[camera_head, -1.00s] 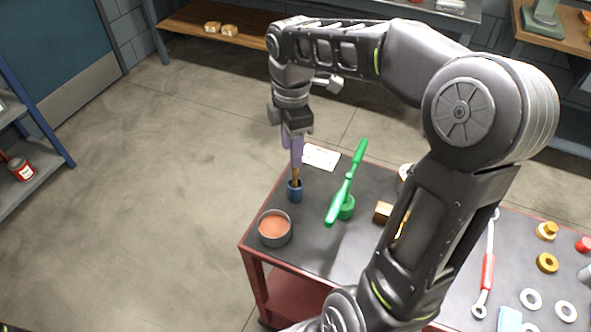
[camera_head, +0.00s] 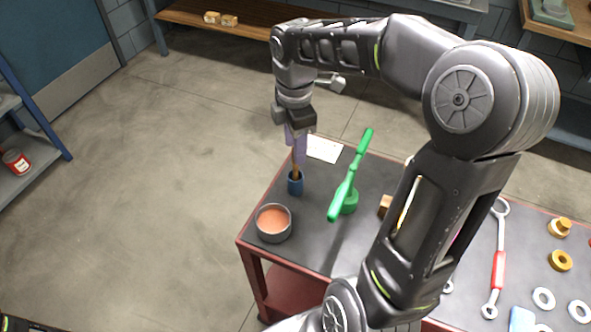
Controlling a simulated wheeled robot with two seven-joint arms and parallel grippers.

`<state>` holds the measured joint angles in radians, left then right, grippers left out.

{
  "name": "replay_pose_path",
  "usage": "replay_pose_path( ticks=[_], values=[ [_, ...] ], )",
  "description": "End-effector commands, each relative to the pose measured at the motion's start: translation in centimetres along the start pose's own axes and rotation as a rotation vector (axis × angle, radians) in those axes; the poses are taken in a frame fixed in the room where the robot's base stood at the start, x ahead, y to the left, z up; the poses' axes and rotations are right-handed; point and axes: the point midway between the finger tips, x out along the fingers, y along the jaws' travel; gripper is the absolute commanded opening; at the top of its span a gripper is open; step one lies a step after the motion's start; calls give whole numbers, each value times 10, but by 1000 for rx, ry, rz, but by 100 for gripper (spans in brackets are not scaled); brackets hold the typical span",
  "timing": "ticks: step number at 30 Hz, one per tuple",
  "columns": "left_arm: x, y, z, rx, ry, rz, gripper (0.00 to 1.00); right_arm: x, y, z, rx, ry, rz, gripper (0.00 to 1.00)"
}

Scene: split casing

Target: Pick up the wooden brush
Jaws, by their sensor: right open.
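The wooden brush (camera_head: 296,172) stands upright in a small blue cup (camera_head: 295,186) near the back left of the workbench. Only a short length of its brown handle shows. My right gripper (camera_head: 297,153) points down over the brush from above, with its purple fingers on either side of the upper handle. The fingers are apart, and they hide the top of the brush.
A bowl of orange-brown stuff (camera_head: 273,222) stands in front of the cup. A green tool (camera_head: 350,180) on a green base stands to the right. A white card (camera_head: 323,149) lies behind. A red-handled wrench (camera_head: 497,265) and several rings lie at the right.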

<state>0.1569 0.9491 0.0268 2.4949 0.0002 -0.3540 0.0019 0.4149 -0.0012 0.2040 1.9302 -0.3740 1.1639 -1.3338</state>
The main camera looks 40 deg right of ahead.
Motion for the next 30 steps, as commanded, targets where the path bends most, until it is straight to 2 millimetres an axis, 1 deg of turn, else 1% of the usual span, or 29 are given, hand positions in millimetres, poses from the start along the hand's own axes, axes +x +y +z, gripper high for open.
replay_pose_path(
  ticks=[8,11,14,18,21,30],
  values=[
    [0,0,0,0,0,0,36,1,0,0,0,0,0,42],
    [-2,1,0,0,-1,-1,36,6,-1,0,0,0,-2,42],
    [-5,2,1,-1,-1,-1,36,19,-2,0,1,1,-4,42],
    [-8,2,1,-2,-2,-3,36,41,-2,0,0,0,-2,42],
    [-8,2,1,-2,-3,-3,36,50,-2,0,1,1,-1,42],
    [-8,2,1,-2,-3,-3,36,52,-2,0,1,1,1,42]
  ],
)
